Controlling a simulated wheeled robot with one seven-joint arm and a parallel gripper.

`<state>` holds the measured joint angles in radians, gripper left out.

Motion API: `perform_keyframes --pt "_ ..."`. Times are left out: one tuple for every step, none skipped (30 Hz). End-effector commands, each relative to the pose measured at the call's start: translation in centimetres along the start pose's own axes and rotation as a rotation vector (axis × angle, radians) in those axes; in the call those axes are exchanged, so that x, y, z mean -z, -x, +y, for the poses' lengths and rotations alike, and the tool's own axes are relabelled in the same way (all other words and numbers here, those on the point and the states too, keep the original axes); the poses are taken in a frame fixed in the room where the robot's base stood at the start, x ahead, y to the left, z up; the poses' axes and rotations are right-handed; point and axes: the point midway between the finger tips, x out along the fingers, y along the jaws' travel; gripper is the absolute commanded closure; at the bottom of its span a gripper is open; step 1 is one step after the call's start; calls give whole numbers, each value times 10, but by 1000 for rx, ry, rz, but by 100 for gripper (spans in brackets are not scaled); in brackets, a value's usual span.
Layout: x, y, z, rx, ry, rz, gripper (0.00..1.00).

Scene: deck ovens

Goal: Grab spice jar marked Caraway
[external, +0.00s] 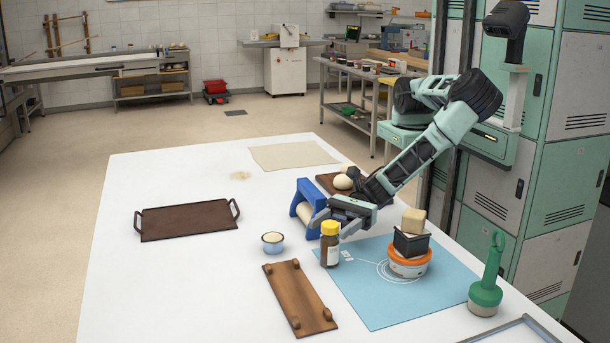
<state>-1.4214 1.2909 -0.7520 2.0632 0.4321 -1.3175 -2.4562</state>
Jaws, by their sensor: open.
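A brown jar with a yellow lid and a pale label (330,246) stands upright at the left edge of the blue mat (385,310). The label's writing is too small to read, so I cannot tell whether it says Caraway. No other spice jar shows on the table. My gripper (334,222) is open, with its fingers at the height of the yellow lid. One finger shows left of the lid and one right of it. I cannot tell whether the jar is between the fingers or just in front of them.
A blue-framed roller (305,197) stands close behind the gripper. A small blue bowl (273,243) and a wooden board with feet (299,296) lie left of the jar. An orange-rimmed tub (408,265) bears a black container (410,243) and a beige block (413,220). The table's front left is clear.

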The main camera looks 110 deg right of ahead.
Motion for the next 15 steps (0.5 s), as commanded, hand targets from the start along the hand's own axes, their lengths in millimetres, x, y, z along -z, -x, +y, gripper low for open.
perform_keyframes --pt "-1 -5 0 1 0 0 41" --pt "-1 -7 -1 1 0 0 41" --pt "0 -9 -1 1 0 1 41" --pt "0 -10 0 1 0 1 41" --pt "0 -11 0 1 0 1 41" --pt "0 -11 0 0 0 1 41" --pt "1 -11 0 0 0 1 41" --pt "1 -11 0 0 0 1 41" --pt "1 -11 0 0 0 1 41" --pt "1 -10 0 0 0 1 41" --pt "1 -10 0 0 0 1 46" --pt "1 -10 0 0 0 1 57" --pt "1 -10 0 0 0 1 66" --pt "1 -10 0 0 0 1 74" --pt "1 -10 0 0 0 1 85"
